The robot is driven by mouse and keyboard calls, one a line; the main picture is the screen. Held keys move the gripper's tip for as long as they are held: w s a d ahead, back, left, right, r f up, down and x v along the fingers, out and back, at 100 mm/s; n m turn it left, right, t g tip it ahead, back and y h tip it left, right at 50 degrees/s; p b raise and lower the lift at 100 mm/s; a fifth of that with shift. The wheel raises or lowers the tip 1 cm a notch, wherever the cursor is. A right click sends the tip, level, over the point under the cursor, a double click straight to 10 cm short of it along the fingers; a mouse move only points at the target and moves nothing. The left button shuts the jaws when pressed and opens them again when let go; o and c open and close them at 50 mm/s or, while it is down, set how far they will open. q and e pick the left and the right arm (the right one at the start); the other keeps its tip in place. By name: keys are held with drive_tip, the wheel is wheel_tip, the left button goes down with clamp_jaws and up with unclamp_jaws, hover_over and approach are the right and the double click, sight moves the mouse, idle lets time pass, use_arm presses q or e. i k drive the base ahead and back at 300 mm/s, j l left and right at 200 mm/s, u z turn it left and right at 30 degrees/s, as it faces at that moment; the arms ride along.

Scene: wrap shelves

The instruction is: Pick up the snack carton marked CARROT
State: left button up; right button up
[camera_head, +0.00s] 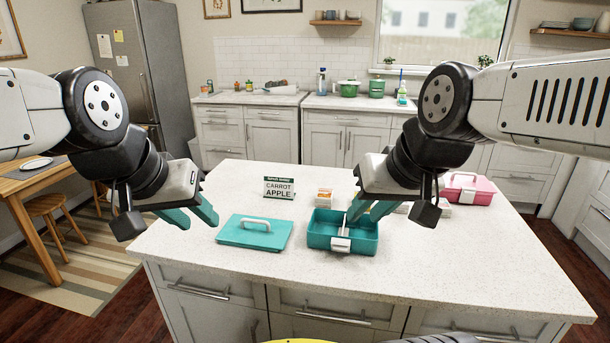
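A small white carton with an orange label (324,195) stands behind the teal box; its print is too small to read. Other small white cartons (444,209) show partly beside and behind my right gripper. A sign (279,188) reads CARROT and APPLE. The open teal box (318,240) is at the middle of the counter, with its teal lid (240,236) to its left. My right gripper (362,212) is open above the box's right rear part, with nothing seen between its fingers. My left gripper (200,218) is open and empty, left of the lid.
A pink box with a handle (474,190) stands at the right back of the white counter (400,275). The counter's front and right parts are clear. A wooden table (40,180) and stool are off to the left. Kitchen cabinets line the back wall.

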sight(324, 197)
drive_tip(key=i+l+u, duration=0.15)
drive_tip(key=u, duration=0.2)
drive_tip(key=i+l+u, duration=0.1)
drive_tip(key=l+u, duration=0.25)
